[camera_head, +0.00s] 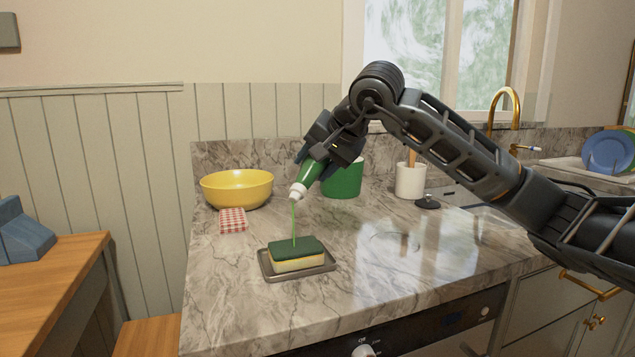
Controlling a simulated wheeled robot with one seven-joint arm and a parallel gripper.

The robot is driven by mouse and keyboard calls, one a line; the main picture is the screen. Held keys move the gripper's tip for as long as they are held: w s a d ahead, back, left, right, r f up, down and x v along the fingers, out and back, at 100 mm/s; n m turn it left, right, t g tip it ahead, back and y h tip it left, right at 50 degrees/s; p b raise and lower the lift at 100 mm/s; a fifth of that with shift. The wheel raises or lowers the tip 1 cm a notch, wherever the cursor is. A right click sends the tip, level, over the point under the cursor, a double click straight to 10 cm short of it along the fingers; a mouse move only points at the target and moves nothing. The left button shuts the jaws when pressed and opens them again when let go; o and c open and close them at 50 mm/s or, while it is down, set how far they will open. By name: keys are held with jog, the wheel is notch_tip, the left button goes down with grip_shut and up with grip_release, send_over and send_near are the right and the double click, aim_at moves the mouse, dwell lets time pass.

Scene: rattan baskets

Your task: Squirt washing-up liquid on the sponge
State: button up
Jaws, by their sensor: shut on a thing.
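My gripper (325,150) is shut on a green bottle of washing-up liquid (309,174). The bottle is tilted with its white cap pointing down and to the left, above the sponge. A thin green stream (294,222) runs from the cap down to the top of the sponge. The sponge (297,262) is yellow with a dark green top and lies flat on a grey metal tray (322,269) on the marble counter. The gripper's fingertips are partly hidden behind the bottle and the wrist.
A yellow bowl (236,189) and a red-checked cloth (232,220) lie left of the bottle. A green pot (343,182) and a white utensil holder (410,181) stand behind. The counter (400,270) right of the tray is clear. A gold tap and blue plate (607,152) are at the right.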

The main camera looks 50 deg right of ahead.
aim_at(307, 161)
jog(key=shift+s+a+r+n+t+h+b, duration=0.1)
jog(key=shift+a+n+t+h+b, duration=0.5)
jog(key=shift+b, duration=1.9)
jog(key=shift+s+a+n+t+h+b, duration=0.1)
jog(key=shift+a+n+h+b, duration=0.5)
jog(key=shift+b, duration=1.85)
jog(key=h+b, duration=0.2)
jog(key=shift+a+r+b, duration=0.25)
jog(key=shift+a+b, duration=0.1)
jog(key=shift+a, duration=0.05)
jog(key=shift+s+a+r+t+b, duration=0.1)
jog(key=shift+r+t+b, duration=0.1)
jog(key=shift+t+b, duration=0.15)
